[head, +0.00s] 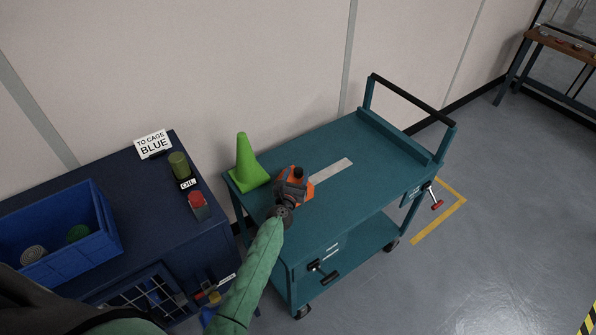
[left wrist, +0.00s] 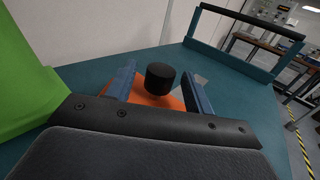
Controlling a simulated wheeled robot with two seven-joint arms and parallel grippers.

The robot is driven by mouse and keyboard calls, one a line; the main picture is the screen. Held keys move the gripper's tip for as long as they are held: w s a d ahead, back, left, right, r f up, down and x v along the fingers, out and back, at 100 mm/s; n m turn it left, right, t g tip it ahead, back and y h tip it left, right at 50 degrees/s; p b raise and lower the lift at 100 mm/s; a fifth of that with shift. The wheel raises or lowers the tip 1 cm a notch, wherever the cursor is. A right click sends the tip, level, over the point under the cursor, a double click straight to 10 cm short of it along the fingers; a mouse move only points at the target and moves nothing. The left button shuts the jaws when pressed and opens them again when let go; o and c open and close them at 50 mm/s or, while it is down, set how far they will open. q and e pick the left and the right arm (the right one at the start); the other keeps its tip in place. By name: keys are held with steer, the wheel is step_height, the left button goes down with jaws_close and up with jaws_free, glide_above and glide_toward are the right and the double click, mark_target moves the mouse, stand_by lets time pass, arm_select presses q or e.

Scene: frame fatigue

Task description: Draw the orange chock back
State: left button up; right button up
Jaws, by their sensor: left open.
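The orange chock (head: 305,190) sits on the top of the teal cart (head: 367,165), at the near end of a pale strip. It has a black knob, seen in the left wrist view (left wrist: 160,79) with the orange body (left wrist: 155,101) below. My left gripper (head: 295,177) is over the chock and hides part of it. In the left wrist view its two blue-grey fingers (left wrist: 160,88) stand open, one on each side of the knob, with gaps between. My right gripper is not in view.
A green cone (head: 246,164) stands on the cart just left of the chock. A dark blue bench (head: 128,180) with a blue crate (head: 45,245), an oil can (head: 179,165) and a red-topped item (head: 198,202) is at left. The cart's far half is clear up to its handle (head: 412,100).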

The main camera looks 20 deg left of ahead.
arm_select(q)
steer(key=shift+w, duration=1)
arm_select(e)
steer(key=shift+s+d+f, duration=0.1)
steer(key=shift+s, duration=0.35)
arm_select(q)
jaws_close()
steer(key=shift+s+a+f, duration=0.1)
steer(key=shift+s+a, duration=0.2)
steer(key=shift+s, duration=0.15)
steer(key=shift+s+a, duration=0.95)
steer(key=shift+s, duration=0.3)
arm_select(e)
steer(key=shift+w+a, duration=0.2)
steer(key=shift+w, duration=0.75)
